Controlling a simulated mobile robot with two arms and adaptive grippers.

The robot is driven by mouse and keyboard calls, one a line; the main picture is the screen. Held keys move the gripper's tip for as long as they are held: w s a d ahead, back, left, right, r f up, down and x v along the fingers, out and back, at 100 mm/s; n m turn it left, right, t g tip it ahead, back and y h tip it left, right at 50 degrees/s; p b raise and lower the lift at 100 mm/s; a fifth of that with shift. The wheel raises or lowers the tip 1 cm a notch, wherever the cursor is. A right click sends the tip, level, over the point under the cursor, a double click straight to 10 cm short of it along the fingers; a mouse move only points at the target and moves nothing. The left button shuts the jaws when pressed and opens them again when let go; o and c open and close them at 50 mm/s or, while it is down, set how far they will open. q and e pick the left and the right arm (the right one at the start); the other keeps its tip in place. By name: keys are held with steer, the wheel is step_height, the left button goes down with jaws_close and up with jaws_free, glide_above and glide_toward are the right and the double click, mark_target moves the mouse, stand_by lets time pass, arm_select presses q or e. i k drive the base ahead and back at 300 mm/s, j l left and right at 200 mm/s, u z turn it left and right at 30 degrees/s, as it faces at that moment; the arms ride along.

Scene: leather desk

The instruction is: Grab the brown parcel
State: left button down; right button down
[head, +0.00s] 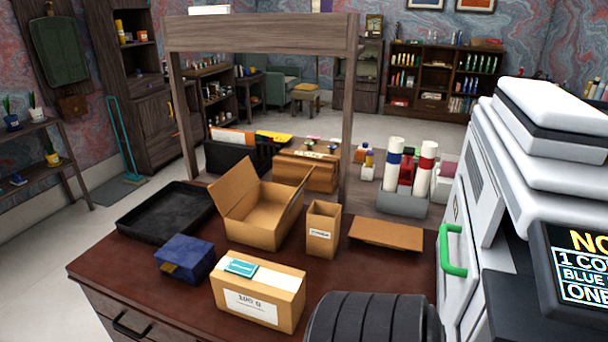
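A brown parcel (258,292) lies closed on the dark red-brown desk (195,318), near its front edge. It has a white label on its front, and a white strip and a small teal label on its top. Its visible sides look clear of the things around it.
A small blue box (186,258) sits left of the parcel, with a black tray (163,212) behind it. An open cardboard box (262,215), a tall narrow carton (322,230) and a flat cardboard piece (386,234) stand behind. A white machine with a green handle (453,250) borders the right.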

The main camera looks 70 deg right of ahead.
mark_target(275, 298)
steer(key=z, duration=1.85)
